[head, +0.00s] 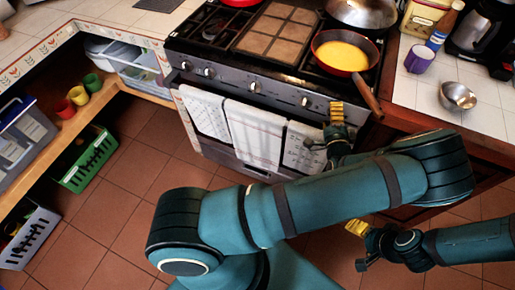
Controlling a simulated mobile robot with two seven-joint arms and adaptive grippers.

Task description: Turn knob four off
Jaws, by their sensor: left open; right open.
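The stove front (230,82) carries a row of round knobs. From left they show as a first knob (185,66), a second knob (208,72), a third knob (254,87) and a fourth knob (305,102). I cannot tell their settings; no flame shows. My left gripper (337,112), with yellow fingertips, is open at the right end of the knob panel, right of the fourth knob. It hides the panel behind it; contact cannot be told. My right gripper (357,229) is open and empty, low over the floor, away from the stove.
A red pan (341,53) with yellow contents sits on the stove; its wooden handle (367,97) juts over the front edge near my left gripper. Towels (255,135) hang below the knobs. A metal bowl (458,96) and purple cup (420,59) stand on the right counter.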

